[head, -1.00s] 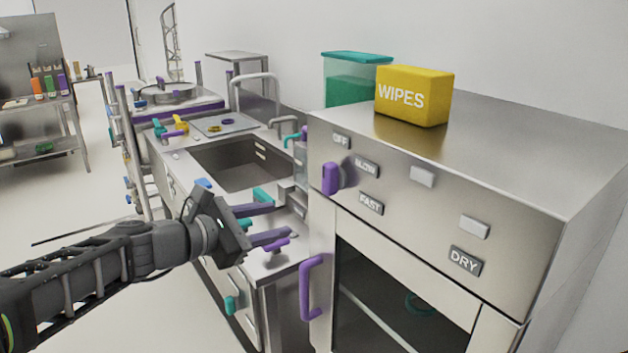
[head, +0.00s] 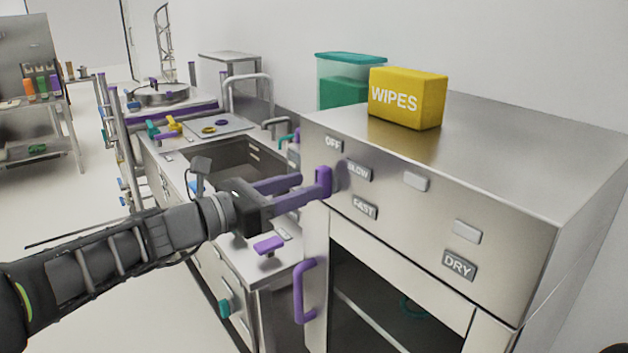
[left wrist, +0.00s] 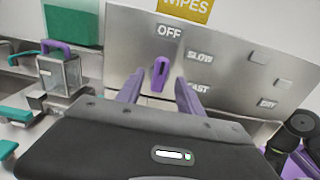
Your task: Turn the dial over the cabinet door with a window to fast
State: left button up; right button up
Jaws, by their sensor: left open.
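The purple dial (head: 325,181) sits on the steel cabinet's front panel, above the door with a dark window (head: 385,295). Labels OFF (head: 333,145), SLOW (head: 359,172) and FAST (head: 365,209) are around it. In the left wrist view the dial (left wrist: 160,73) stands nearly upright, its upper end toward OFF (left wrist: 169,32). My left gripper (head: 308,188) is open, its purple fingers at the dial in the head view. In the wrist view the fingertips (left wrist: 158,82) are on either side of the dial's lower part; contact cannot be told. My right gripper is not seen in the head view.
A purple door handle (head: 304,291) is below the dial. A counter with a sink (head: 235,165) lies to the left.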

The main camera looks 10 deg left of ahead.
aim_at(317, 182)
pick_arm(q)
jog(key=shift+x, duration=1.75)
jog(key=shift+c, duration=0.2)
grip_shut()
